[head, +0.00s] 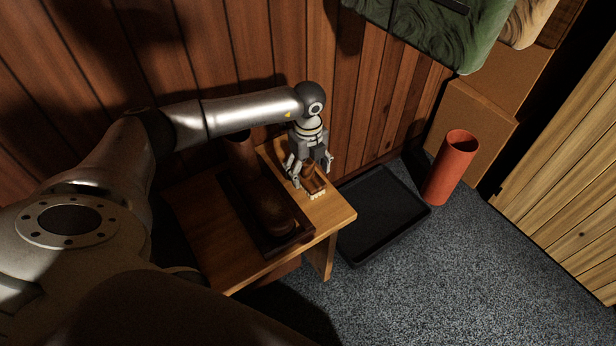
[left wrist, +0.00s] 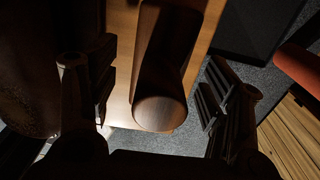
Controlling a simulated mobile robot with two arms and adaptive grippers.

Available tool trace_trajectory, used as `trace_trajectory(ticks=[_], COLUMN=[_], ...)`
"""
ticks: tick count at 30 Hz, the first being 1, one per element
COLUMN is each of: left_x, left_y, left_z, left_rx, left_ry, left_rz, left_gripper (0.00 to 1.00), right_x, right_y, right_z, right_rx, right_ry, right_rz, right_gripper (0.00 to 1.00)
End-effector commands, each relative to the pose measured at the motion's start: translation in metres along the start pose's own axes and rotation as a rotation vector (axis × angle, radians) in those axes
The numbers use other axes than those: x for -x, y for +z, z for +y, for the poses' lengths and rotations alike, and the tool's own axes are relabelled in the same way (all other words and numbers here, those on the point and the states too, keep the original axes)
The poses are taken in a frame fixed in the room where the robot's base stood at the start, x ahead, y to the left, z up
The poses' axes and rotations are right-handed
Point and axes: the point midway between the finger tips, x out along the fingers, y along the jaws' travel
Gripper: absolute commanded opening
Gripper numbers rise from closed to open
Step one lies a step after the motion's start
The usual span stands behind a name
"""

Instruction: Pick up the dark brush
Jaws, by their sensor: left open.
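The dark brush (head: 314,185), a small brown wooden piece with pale bristles along its near edge, lies on the wooden table (head: 336,212) near its right side. My left gripper (head: 309,172) points down over it, with its fingers spread on either side. In the left wrist view, a rounded dark brown wooden part, apparently the brush's handle (left wrist: 160,105), stands between the two open fingers (left wrist: 158,95), with gaps on both sides. I cannot tell how far the fingertips are above the table. My right gripper is not in view.
A wood-paneled wall (head: 220,50) is close behind.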

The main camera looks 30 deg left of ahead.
Motion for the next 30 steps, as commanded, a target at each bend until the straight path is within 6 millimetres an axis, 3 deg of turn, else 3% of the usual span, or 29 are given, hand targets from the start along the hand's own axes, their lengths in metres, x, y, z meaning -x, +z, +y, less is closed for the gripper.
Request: trace_trajectory(ticks=[3,11,23,30], left_x=[-0.0115,-0.0122,-0.012,-0.0108], left_y=[-0.0002,-0.0001,-0.0001,0.0001], left_z=[0.0005,0.0004,0.0004,0.0002], left_rx=[0.0,0.0,0.0,0.0], left_ry=[0.001,0.0,0.0,0.0], left_rz=[0.001,0.0,0.001,0.0], left_gripper=[0.71,0.7,0.19,0.19], right_x=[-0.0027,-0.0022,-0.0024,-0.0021], right_y=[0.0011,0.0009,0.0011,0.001], right_z=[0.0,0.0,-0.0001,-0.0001], right_rx=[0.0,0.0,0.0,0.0], right_ry=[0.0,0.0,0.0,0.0], right_rz=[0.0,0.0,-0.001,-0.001], right_gripper=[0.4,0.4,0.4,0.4])
